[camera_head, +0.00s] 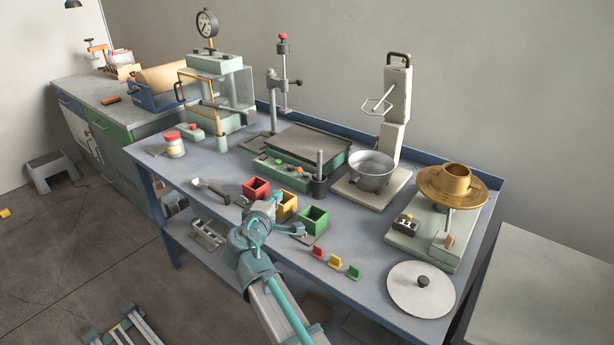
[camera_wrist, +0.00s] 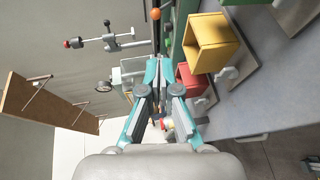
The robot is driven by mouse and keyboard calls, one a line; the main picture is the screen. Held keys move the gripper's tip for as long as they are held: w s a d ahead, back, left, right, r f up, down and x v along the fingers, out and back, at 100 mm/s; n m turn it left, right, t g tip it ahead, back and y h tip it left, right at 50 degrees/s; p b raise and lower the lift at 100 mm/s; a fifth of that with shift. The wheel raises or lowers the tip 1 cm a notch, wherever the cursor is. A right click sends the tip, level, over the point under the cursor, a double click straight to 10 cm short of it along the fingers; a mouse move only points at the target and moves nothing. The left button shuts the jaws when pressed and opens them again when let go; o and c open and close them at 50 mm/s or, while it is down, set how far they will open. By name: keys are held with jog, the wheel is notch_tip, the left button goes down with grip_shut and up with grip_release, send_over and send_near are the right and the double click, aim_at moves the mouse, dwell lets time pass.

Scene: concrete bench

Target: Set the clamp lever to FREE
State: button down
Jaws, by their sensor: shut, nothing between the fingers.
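No FREE marking is legible, and I cannot be sure which part is the clamp lever. A post stand (camera_head: 283,70) with a red knob on top rises at the back of the bench. A clamp piece with a small black knob (camera_head: 298,82) sticks out from its post. The stand also shows sideways at the upper left of the wrist view (camera_wrist: 90,42). My gripper (camera_head: 272,200) is shut and empty. It is above the front of the bench near the coloured bins, well in front of the stand. Its teal fingers show in the wrist view (camera_wrist: 160,88).
Red (camera_head: 256,188), yellow (camera_head: 287,205) and green (camera_head: 314,219) bins stand by my gripper. A flat-topped device (camera_head: 305,145) lies between them and the stand. A gauge press (camera_head: 215,65) is left, a mixer bowl (camera_head: 371,172) right. Bare bench (camera_head: 200,172) shows at left.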

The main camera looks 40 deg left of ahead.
aim_at(299, 172)
jog(key=shift+w+d+r+m, duration=0.3)
jog(key=shift+w+d+m, duration=0.1)
jog(key=shift+w+d, duration=0.2)
jog(key=p+x, duration=0.1)
jog(key=x, duration=1.3)
